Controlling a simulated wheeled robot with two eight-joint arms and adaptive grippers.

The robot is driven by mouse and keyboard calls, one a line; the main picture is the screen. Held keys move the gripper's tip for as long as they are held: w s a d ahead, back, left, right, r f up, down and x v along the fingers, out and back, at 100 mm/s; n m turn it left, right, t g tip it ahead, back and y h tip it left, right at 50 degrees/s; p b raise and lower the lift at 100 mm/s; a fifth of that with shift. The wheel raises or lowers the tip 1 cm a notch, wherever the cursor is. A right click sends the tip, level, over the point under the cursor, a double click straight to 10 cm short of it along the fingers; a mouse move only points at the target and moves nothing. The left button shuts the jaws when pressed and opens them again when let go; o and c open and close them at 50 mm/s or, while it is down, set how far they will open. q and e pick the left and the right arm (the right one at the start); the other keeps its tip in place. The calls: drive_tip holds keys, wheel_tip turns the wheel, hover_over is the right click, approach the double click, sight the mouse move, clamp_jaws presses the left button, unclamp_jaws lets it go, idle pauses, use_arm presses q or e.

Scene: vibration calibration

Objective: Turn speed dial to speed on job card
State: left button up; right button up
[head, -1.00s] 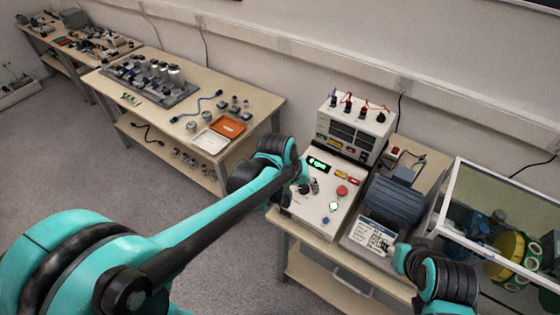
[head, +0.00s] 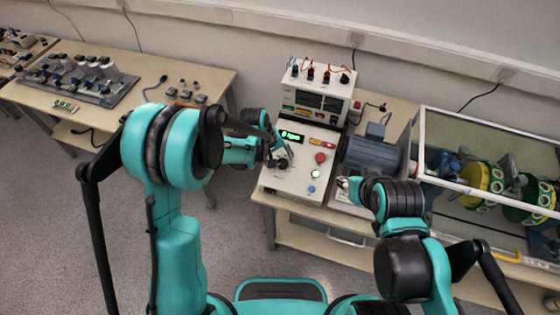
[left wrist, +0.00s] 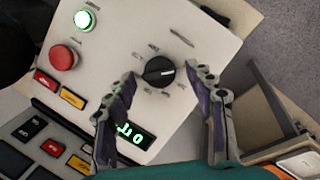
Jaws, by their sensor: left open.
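The speed dial (left wrist: 158,72) is a black round knob with a white pointer line, on the pale sloping control panel (head: 299,184). Tick labels surround it, too blurred to read. My left gripper (head: 277,158) is at the dial in the head view. In the left wrist view its two open fingers stand either side of the dial, with gaps to it. A green-lit display (head: 291,136) is beside the dial; its digits are not clear. My right gripper (head: 349,187) is by the motor's front, its fingers too small to judge. The job card is mostly hidden behind my right arm.
A red button (left wrist: 64,57) and a lit green button (left wrist: 84,20) are on the same panel. The grey-blue motor (head: 375,155) and a clear guard box (head: 490,150) stand right of it. A parts table (head: 140,105) is at left.

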use_arm(q)
drive_tip(key=shift+d+f, duration=0.15)
drive_tip(key=shift+f, duration=0.15)
drive_tip(key=c, duration=1.1)
drive_tip(key=shift+c, duration=0.2)
